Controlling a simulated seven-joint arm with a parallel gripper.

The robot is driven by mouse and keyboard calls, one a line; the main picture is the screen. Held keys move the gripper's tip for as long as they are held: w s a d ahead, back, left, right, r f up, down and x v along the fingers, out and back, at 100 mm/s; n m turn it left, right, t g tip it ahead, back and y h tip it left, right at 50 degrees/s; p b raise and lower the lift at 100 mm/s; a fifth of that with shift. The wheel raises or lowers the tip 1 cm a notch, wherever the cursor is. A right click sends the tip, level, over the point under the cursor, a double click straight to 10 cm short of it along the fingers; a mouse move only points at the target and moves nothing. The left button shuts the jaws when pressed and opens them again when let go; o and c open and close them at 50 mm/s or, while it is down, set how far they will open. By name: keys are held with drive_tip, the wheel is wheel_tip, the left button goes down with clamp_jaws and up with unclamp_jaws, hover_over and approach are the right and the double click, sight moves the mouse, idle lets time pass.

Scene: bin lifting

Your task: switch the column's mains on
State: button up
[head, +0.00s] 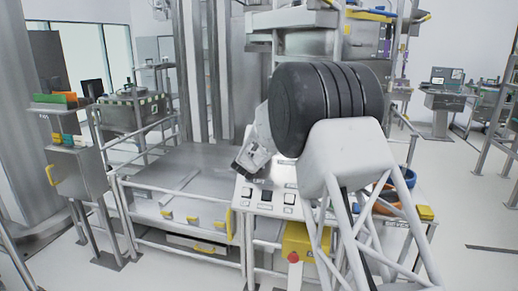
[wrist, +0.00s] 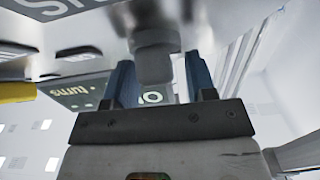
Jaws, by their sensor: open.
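My gripper (head: 242,168) is low over the back left part of the white control panel (head: 240,208) in the head view. In the wrist view, its two blue fingers (wrist: 158,68) are apart, with a grey round knob-like part (wrist: 153,62) showing between them. I cannot tell whether they touch it. Behind it is a dark plate (wrist: 85,95) with the word "turns" and a "0". The panel carries several dark switches (head: 265,195). Which control is the column's mains is not readable, and my arm hides part of the panel.
A yellow box with a red button (head: 294,257) hangs at the panel's front. A steel platform (head: 180,185) with railings stands to the left. A grey cabinet (head: 80,170) with coloured bins is farther left.

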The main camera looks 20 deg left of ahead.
drive_tip(key=c, duration=0.6)
